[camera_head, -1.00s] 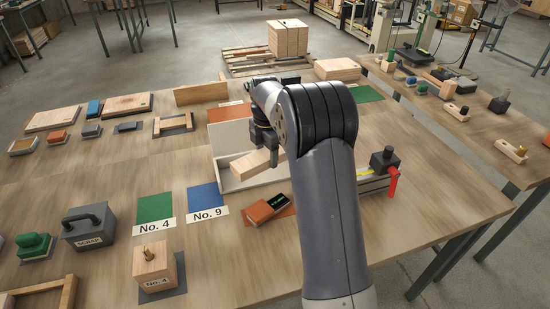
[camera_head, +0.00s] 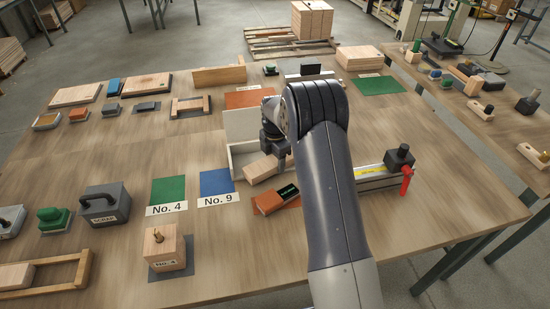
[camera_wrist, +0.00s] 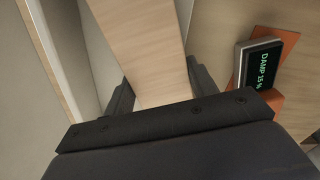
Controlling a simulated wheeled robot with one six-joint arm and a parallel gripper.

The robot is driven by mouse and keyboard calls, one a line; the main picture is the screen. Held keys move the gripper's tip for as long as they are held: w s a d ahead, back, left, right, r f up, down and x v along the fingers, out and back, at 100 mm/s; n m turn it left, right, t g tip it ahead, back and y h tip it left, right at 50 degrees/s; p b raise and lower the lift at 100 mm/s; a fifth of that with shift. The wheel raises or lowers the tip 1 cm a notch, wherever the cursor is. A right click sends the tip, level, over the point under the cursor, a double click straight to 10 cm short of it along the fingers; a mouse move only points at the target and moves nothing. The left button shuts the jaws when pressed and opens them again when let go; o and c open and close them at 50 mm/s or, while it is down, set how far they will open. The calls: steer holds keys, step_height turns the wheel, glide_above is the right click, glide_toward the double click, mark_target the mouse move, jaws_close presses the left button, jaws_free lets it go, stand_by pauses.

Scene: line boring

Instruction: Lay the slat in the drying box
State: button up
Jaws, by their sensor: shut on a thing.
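The slat, a pale wooden bar (camera_head: 262,168), is gripped between the fingers of my gripper (camera_head: 275,146). In the wrist view the slat (camera_wrist: 143,45) runs out away from me between the two dark fingers (camera_wrist: 160,95). The drying box is a cream open box (camera_head: 233,163) with a tall upright back panel. The slat is at the box's opening, angled, and its near end covers part of the front wall. Whether it touches the box floor or wall, I cannot tell. A box wall (camera_wrist: 58,60) shows left of the slat. My arm hides the box's right end.
A damp meter (camera_head: 272,201), reading "DAMP 15 %" in the wrist view (camera_wrist: 260,65), lies on an orange pad just in front of the box. A rail with a red-handled clamp (camera_head: 400,165) stands right. Green and blue (camera_head: 216,183) mats lie left. Bare table lies between.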

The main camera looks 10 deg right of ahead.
mark_target(275, 159)
steer(key=o, duration=1.1)
step_height(275, 159, up, 12)
steer(key=shift+r+b, duration=0.1)
steer(key=shift+b, duration=0.75)
